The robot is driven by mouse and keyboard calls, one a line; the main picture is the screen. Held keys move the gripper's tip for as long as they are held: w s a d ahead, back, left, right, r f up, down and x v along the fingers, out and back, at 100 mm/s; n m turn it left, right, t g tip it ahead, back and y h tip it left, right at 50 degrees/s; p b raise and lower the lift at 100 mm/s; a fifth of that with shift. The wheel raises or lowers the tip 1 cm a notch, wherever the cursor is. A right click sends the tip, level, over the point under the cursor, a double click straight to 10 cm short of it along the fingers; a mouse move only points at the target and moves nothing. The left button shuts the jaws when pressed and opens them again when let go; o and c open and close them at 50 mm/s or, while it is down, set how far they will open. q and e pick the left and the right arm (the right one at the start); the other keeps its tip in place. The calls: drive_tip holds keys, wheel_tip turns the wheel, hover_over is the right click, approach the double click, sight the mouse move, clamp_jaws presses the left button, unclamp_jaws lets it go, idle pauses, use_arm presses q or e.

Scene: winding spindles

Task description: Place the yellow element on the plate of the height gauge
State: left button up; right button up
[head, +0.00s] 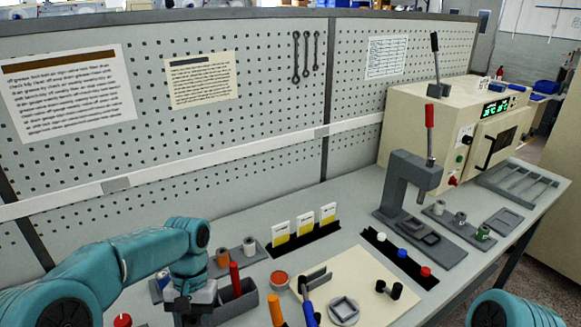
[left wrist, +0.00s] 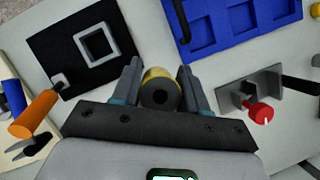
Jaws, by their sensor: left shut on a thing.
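My left gripper (left wrist: 160,84) is shut on the yellow element (left wrist: 157,75), a short round piece with a dark hole in its end, held between the two grey fingers in the left wrist view. In the head view my left gripper (head: 182,307) is at the bottom left, seen from behind, and the yellow element cannot be made out there. I cannot single out the height gauge or its plate with certainty. A small green-lit display shows at the bottom edge of the left wrist view, partly cut off. My right arm shows at the bottom right of the head view, its gripper out of frame.
The left wrist view shows a black plate with a square grey frame (left wrist: 98,46), a blue tray (left wrist: 183,52), a red-knobbed clamp (left wrist: 258,113) and an orange handle (left wrist: 32,121). In the head view a lever press (head: 408,180), grey bin (head: 245,303) and cream board (head: 375,268) stand right of my gripper.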

sight(193, 324)
use_arm(q)
wheel_tip(193, 324, up, 4)
drive_tip(key=shift+p, duration=0.75)
wheel_tip(193, 324, down, 8)
drive_tip(key=b, duration=0.4)
drive_tip(key=shift+w, duration=0.15)
drive_tip(key=shift+r, duration=0.1)
